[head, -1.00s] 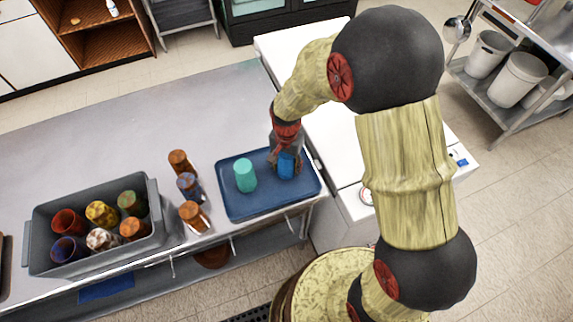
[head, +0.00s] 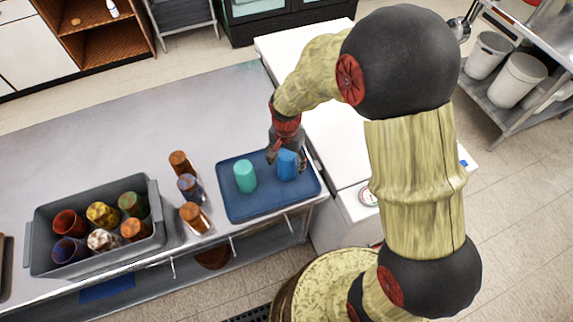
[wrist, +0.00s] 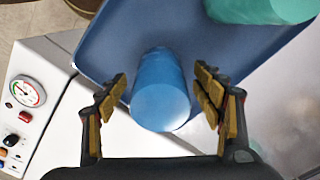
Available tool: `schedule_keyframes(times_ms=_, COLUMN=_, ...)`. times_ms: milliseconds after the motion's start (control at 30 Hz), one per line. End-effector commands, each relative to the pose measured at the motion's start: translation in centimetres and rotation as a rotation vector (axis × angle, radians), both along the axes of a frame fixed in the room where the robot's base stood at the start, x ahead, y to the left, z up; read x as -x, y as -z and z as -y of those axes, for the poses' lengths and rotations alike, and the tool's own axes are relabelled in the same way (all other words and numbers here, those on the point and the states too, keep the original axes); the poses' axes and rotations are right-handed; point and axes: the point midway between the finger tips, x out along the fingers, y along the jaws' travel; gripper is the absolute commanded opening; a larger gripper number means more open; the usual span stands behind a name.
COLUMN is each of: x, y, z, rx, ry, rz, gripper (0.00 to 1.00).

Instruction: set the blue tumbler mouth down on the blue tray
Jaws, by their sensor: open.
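The blue tumbler (head: 287,165) stands on the right part of the blue tray (head: 240,209), its closed base facing up. It also shows in the wrist view (wrist: 160,90), where its smooth round end faces the camera. My gripper (head: 286,155) is open just above and behind the tumbler in the head view. In the wrist view my gripper (wrist: 165,103) has one finger on each side of the tumbler, with gaps between. A teal tumbler (head: 245,176) stands on the same tray to the left, also closed end up.
A grey bin (head: 158,240) with several coloured tumblers stands at the left of the counter. Amber and blue-orange tumblers (head: 189,187) stand between bin and tray. A white machine (head: 335,130) adjoins the counter at the right.

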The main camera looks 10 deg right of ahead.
Motion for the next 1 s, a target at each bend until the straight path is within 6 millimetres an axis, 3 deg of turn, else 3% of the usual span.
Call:
schedule_keyframes(times_ms=100, x=-0.1, y=-3.0, z=0.0, rx=-0.001, ry=0.0, rz=0.004, gripper=0.68)
schedule_keyframes(times_ms=333, x=-0.1, y=-7.2, z=0.0, rx=0.0, ry=0.0, rz=0.003, gripper=0.68)
schedule_keyframes(times_ms=767, x=0.1, y=-10.1, z=0.2, rx=-0.002, ry=-0.008, rz=0.01, gripper=0.68)
schedule_keyframes(times_ms=867, x=0.6, y=-12.3, z=0.9, rx=-0.008, ry=-0.043, rz=0.042, gripper=0.68)
schedule_keyframes(times_ms=1000, x=2.6, y=-17.6, z=2.8, rx=-0.011, ry=-0.137, rz=0.123, gripper=0.68)
